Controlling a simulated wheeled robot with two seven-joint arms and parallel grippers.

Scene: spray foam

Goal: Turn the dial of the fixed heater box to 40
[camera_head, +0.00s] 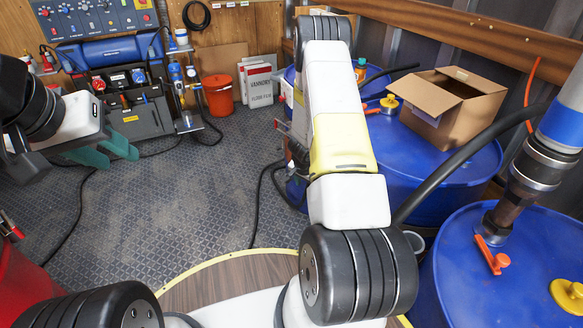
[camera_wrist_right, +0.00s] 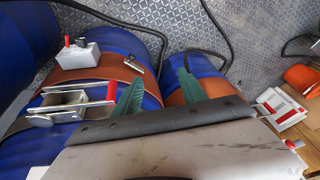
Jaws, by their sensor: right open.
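A light grey box (camera_wrist_right: 78,55) with a small black knob and a red part on its face sits on an orange-brown band around a blue drum in the right wrist view. It looks like the heater box; its dial marks are too small to read. My right gripper (camera_wrist_right: 162,85) is open and empty, its green fingers apart, to the right of the box and not touching it. In the head view my right arm hides that gripper and the box. My left gripper (camera_head: 104,151) is open and empty at the left, away from the drums.
Blue drums (camera_head: 465,172) stand at the right, one carrying an open cardboard box (camera_head: 450,105). A metal bracket with red handles (camera_wrist_right: 70,98) lies near the grey box. An orange bucket (camera_head: 218,95) and a tool case (camera_head: 130,105) stand at the back. The patterned floor (camera_head: 180,200) is mostly clear.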

